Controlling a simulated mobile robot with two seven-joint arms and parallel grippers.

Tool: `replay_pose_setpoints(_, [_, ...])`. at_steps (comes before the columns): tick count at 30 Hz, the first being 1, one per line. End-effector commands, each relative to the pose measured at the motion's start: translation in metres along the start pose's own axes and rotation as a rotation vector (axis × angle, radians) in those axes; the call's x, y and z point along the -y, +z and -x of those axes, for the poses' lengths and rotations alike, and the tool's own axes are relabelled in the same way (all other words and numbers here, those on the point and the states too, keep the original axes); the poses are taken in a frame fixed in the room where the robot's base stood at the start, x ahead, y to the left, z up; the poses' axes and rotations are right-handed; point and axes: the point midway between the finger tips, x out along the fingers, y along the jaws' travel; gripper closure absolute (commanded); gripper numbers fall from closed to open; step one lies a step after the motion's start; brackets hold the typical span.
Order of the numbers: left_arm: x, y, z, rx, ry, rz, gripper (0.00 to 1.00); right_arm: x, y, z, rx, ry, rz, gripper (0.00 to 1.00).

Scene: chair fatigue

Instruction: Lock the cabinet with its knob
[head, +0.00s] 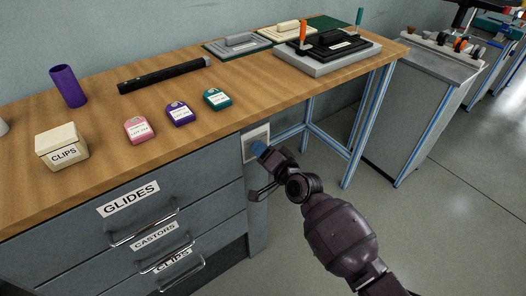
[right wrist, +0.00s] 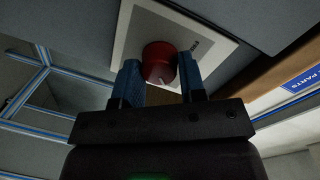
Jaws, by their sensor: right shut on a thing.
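The grey drawer cabinet (head: 85,235) stands under the wooden bench top, its drawers looking closed. A pale square plate (head: 252,135) is on its right side; it also shows in the right wrist view (right wrist: 133,40). A round red knob (right wrist: 159,62) with a small white mark sits on that plate. My right gripper (head: 257,152) reaches the plate from the right. In the right wrist view its blue fingertips (right wrist: 160,75) sit on either side of the knob, shut on it. In the head view the gripper hides the knob. My left gripper is out of view.
A blue-edged table leg (head: 368,125) stands right of my gripper. Floor at right is clear.

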Motion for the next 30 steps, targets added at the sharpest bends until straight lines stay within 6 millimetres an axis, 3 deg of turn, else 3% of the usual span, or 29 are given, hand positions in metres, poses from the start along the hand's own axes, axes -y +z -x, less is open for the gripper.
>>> replay_pose_setpoints(10, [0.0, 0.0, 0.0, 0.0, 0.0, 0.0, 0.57, 0.001, -0.001, 0.0, -0.001, -0.001, -0.004, 0.86])
replay_pose_setpoints(11, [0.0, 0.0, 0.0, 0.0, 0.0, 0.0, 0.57, 0.001, -0.001, 0.0, -0.001, -0.001, -0.004, 0.59])
replay_pose_setpoints(15, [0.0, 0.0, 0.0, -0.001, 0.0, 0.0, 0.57, 0.001, -0.001, 0.0, -0.001, -0.001, -0.004, 0.38])
replay_pose_setpoints(25, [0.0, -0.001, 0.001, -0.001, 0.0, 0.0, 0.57, 0.0, 0.0, 0.002, 0.0, 0.0, -0.002, 0.37])
replay_pose_setpoints(30, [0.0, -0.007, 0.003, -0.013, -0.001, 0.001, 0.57, 0.001, -0.002, 0.018, -0.002, -0.001, 0.0, 0.37])
